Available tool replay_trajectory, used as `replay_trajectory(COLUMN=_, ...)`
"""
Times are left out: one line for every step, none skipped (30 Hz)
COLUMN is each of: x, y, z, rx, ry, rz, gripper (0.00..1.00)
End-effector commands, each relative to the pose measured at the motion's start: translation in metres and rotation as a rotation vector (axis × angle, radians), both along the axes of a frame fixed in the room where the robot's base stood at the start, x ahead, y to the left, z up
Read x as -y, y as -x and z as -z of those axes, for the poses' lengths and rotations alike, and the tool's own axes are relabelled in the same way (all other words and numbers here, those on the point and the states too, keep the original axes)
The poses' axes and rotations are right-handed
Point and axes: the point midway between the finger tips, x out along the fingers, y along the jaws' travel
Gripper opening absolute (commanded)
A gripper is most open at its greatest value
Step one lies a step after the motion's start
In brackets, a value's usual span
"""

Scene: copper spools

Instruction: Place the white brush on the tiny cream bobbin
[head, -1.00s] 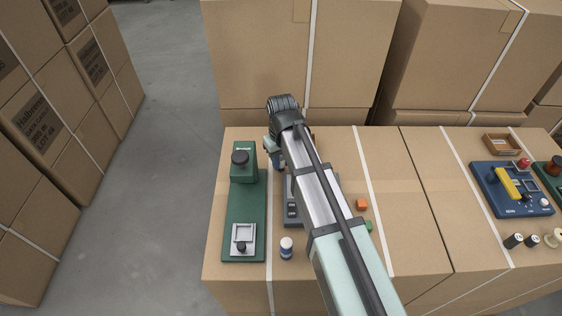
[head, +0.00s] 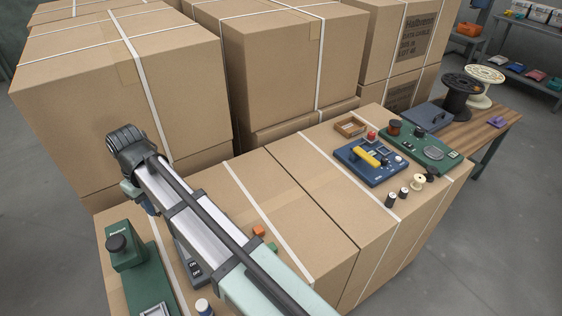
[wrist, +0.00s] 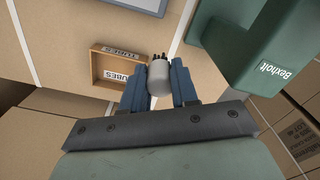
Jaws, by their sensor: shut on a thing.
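My gripper (wrist: 160,75) is shut on the white brush (wrist: 159,80), a stubby pale cylinder with several dark tips at its far end. The blue fingers clasp it from both sides. In the head view my gripper (head: 146,203) hangs at the left above the boxes, mostly behind my arm, and the brush cannot be made out there. The tiny cream bobbin (head: 418,182) stands on the box top at the right, well away from my gripper. It is not in the wrist view.
Near the bobbin stand two dark spools (head: 397,196), a blue device with a yellow handle (head: 370,162) and a green device (head: 420,148). A green machine (head: 126,258), marked Bexholt in the wrist view (wrist: 262,45), is beside my gripper. A wooden tray (wrist: 98,68) lies below.

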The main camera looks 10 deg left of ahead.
Motion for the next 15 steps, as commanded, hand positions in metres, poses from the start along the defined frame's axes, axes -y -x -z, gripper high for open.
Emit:
replay_trajectory(x=0.001, y=-0.002, z=0.000, rx=0.000, ry=0.000, rz=0.003, gripper=0.00)
replay_trajectory(x=0.002, y=-0.003, z=0.000, rx=0.000, ry=0.000, rz=0.005, gripper=0.00)
replay_trajectory(x=0.004, y=-0.007, z=0.000, rx=0.000, ry=0.000, rz=0.011, gripper=0.00)
replay_trajectory(x=0.006, y=-0.010, z=0.000, rx=0.000, ry=0.000, rz=0.017, gripper=0.00)
replay_trajectory(x=0.008, y=-0.014, z=0.000, rx=0.000, ry=0.000, rz=0.023, gripper=0.00)
replay_trajectory(x=0.012, y=-0.020, z=0.000, rx=0.000, ry=0.000, rz=0.034, gripper=0.00)
replay_trajectory(x=0.016, y=-0.027, z=0.000, rx=0.000, ry=0.000, rz=0.044, gripper=0.00)
replay_trajectory(x=0.021, y=-0.033, z=0.000, rx=0.000, ry=0.000, rz=0.056, gripper=0.00)
replay_trajectory(x=0.027, y=-0.042, z=0.000, rx=0.000, ry=0.000, rz=0.071, gripper=0.00)
replay_trajectory(x=0.032, y=-0.050, z=0.000, rx=0.000, ry=0.000, rz=0.085, gripper=0.00)
replay_trajectory(x=0.038, y=-0.058, z=0.000, rx=0.000, ry=0.000, rz=0.098, gripper=0.00)
replay_trajectory(x=0.046, y=-0.069, z=0.000, rx=0.000, ry=0.000, rz=0.118, gripper=0.00)
replay_trajectory(x=0.051, y=-0.077, z=-0.001, rx=0.000, ry=-0.001, rz=0.131, gripper=0.00)
replay_trajectory(x=0.058, y=-0.085, z=-0.001, rx=0.001, ry=-0.001, rz=0.146, gripper=0.00)
replay_trajectory(x=0.066, y=-0.094, z=-0.001, rx=0.002, ry=-0.002, rz=0.164, gripper=0.00)
